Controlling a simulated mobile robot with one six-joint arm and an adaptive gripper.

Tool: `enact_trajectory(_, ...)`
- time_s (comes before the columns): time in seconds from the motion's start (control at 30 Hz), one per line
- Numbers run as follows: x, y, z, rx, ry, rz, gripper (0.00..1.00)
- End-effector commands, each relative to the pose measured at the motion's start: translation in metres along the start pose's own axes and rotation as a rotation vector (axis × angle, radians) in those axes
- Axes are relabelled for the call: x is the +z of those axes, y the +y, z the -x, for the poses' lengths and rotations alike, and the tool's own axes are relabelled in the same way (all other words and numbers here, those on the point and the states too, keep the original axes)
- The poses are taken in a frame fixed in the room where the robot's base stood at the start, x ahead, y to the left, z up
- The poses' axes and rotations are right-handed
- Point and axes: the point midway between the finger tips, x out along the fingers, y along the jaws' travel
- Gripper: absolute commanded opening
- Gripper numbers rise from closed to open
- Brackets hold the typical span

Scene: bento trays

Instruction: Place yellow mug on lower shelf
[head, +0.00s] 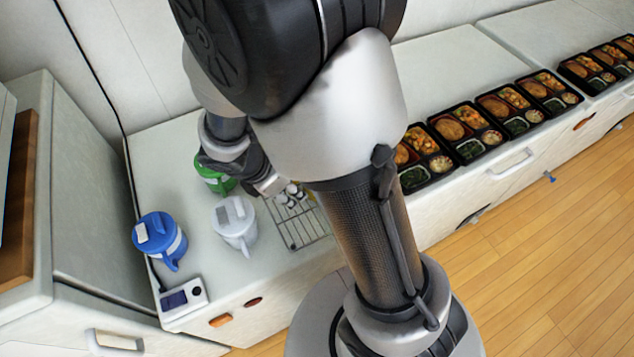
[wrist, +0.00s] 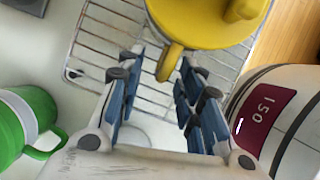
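The yellow mug (wrist: 205,20) shows at the top of the wrist view, over a wire rack (wrist: 115,30). Its handle (wrist: 170,62) points back toward my gripper (wrist: 162,62). My gripper is open, with its blue-padded fingers apart and the handle between or just past the fingertips. I cannot tell whether either finger touches it. In the head view the yellow mug is hidden behind my arm. There, part of the rack (head: 303,238) and the end of my gripper (head: 288,194) show. I cannot make out which surface is the lower shelf.
A green mug (head: 213,176), also in the wrist view (wrist: 22,122), a white mug (head: 235,226) and a blue mug (head: 158,236) stand left of the rack. A small device (head: 184,298) sits at the counter's front. Several bento trays (head: 460,135) line the right-hand counter.

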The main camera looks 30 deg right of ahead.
Motion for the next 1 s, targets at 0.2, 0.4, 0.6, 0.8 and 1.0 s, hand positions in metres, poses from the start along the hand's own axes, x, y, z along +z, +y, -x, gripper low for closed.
enact_trajectory(0.2,0.0001,0.0002,-0.0051,0.001,0.000,0.001,0.34)
enact_trajectory(0.4,0.0001,0.0002,-0.0048,0.001,0.000,0.001,0.24)
enact_trajectory(0.6,0.0001,0.0002,-0.0047,0.001,0.000,0.001,0.11)
enact_trajectory(0.8,0.0000,0.0002,-0.0048,0.001,0.000,0.001,0.00)
enact_trajectory(1.0,0.0000,0.0002,-0.0048,0.001,0.000,0.001,0.00)
